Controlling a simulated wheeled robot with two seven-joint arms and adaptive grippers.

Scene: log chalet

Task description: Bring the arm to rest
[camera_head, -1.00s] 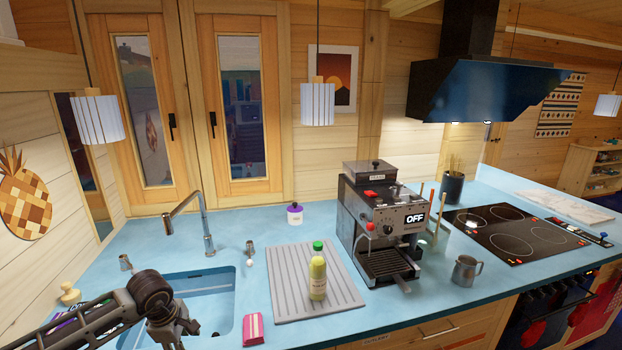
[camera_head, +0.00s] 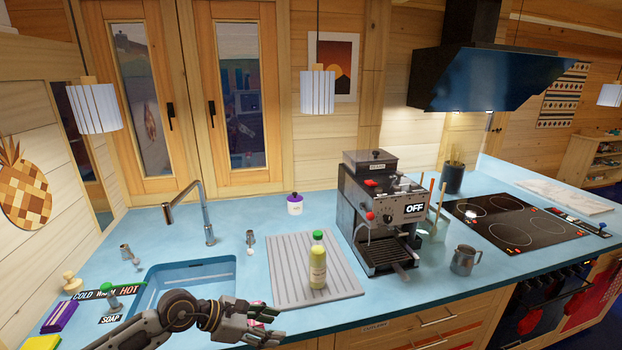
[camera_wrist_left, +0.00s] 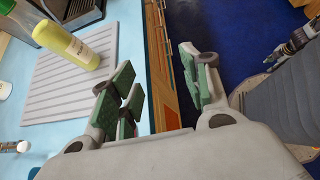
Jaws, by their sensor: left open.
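My left gripper (camera_head: 274,322) is in the lower middle of the head view, over the counter's front edge and to the right of the sink. In the left wrist view its green-padded fingers (camera_wrist_left: 162,92) are spread apart with nothing between them. It partly covers a small pink-and-white item (camera_head: 256,304) in the head view. My right gripper does not show in the head view.
A yellow bottle (camera_head: 317,266) with a green cap stands on the grey drainboard (camera_head: 282,256), close to my left gripper. The sink (camera_head: 165,280) and curved tap (camera_head: 206,215) are left, a coffee machine (camera_head: 392,215) right. Blue floor (camera_wrist_left: 235,40) lies clear beyond the counter edge.

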